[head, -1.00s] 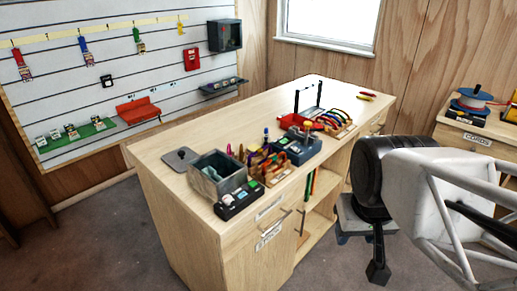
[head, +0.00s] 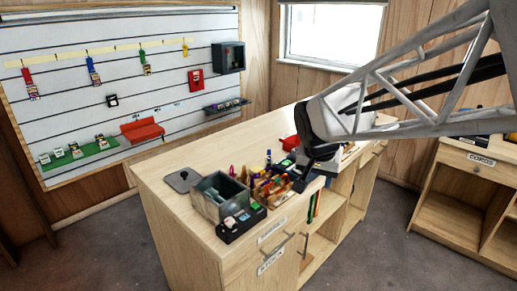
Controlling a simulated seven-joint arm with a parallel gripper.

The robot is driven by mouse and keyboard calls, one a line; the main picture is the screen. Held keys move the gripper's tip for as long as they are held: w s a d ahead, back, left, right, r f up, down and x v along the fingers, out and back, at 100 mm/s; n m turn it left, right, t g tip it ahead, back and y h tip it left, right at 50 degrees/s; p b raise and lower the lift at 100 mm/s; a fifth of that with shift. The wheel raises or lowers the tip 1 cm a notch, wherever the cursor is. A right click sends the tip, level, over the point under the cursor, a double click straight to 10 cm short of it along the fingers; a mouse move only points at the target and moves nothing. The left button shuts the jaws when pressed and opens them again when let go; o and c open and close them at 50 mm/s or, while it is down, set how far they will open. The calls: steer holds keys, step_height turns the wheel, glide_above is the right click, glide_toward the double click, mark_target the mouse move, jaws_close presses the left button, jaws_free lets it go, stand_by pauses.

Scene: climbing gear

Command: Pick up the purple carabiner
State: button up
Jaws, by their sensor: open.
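A wooden rack (head: 268,193) on the workbench holds several small coloured pieces, among them a purple one (head: 256,171). It is too small to tell for sure whether this is the purple carabiner. My gripper (head: 300,182) is over the bench, at the right side of the rack. It is open, and I see nothing held in it. Its fingers are small and dark against the dark gear behind, so I cannot tell whether they touch anything. My arm hides much of the gear further back on the bench.
A grey open bin (head: 209,204), a black box (head: 240,226) and a flat grey plate (head: 182,180) stand at the bench's near left. The bench's left back surface (head: 215,150) is clear.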

steer(key=w+a+f+m, duration=0.1)
steer(key=w+a+f, duration=0.1)
steer(key=w, duration=0.5)
steer(key=w+a+f+m, duration=0.1)
steer(key=w+a, duration=0.2)
steer(key=w, duration=0.3)
steer(key=m+t, duration=0.1)
steer(key=m, duration=0.2)
glide_above(267, 169)
steer(key=s+a, duration=0.1)
steer(key=s, duration=0.1)
step_height(267, 169, down, 6)
steer(key=shift+s+f+h, duration=0.1)
steer(key=shift+f+h, duration=0.1)
steer(key=shift+h, duration=0.1)
steer(key=shift+x, duration=1.3)
steer(key=shift+x, duration=2.6)
steer(key=shift+s, duration=0.1)
